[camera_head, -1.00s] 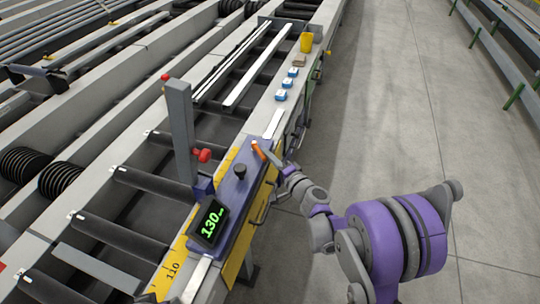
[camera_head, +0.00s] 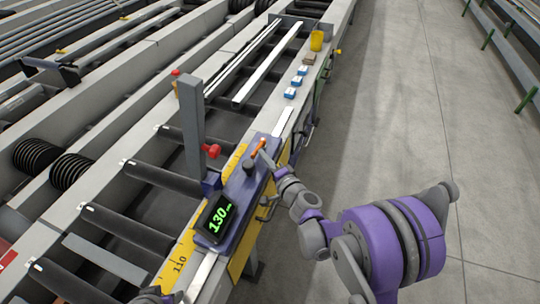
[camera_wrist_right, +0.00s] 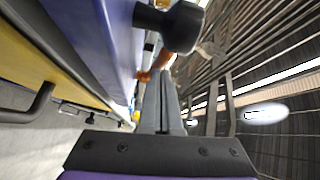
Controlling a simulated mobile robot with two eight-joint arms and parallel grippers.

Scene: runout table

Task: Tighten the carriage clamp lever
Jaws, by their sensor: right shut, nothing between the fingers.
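The carriage (camera_head: 233,205) is a purple block on the yellow-scaled rail, with a green-lit display (camera_head: 216,219) reading 130. Its orange clamp lever (camera_head: 259,147) is at the far end, pointing up and right in the head view. My right gripper (camera_head: 265,157) is shut and empty, its tips close beside the lever. In the right wrist view the shut fingers (camera_wrist_right: 163,100) point toward the orange lever (camera_wrist_right: 146,76), partly hidden; contact cannot be told. A black knob (camera_head: 250,166) stands on the carriage near the lever. Part of my left arm shows at the bottom edge; its jaws are unclear.
A grey post (camera_head: 192,130) and red knob (camera_head: 211,151) stand on the carriage's left side. Blue-and-white boxes (camera_head: 297,81) and a yellow cup (camera_head: 317,40) sit farther along the rail. Rollers (camera_head: 150,177) lie left; open floor (camera_head: 390,110) lies right.

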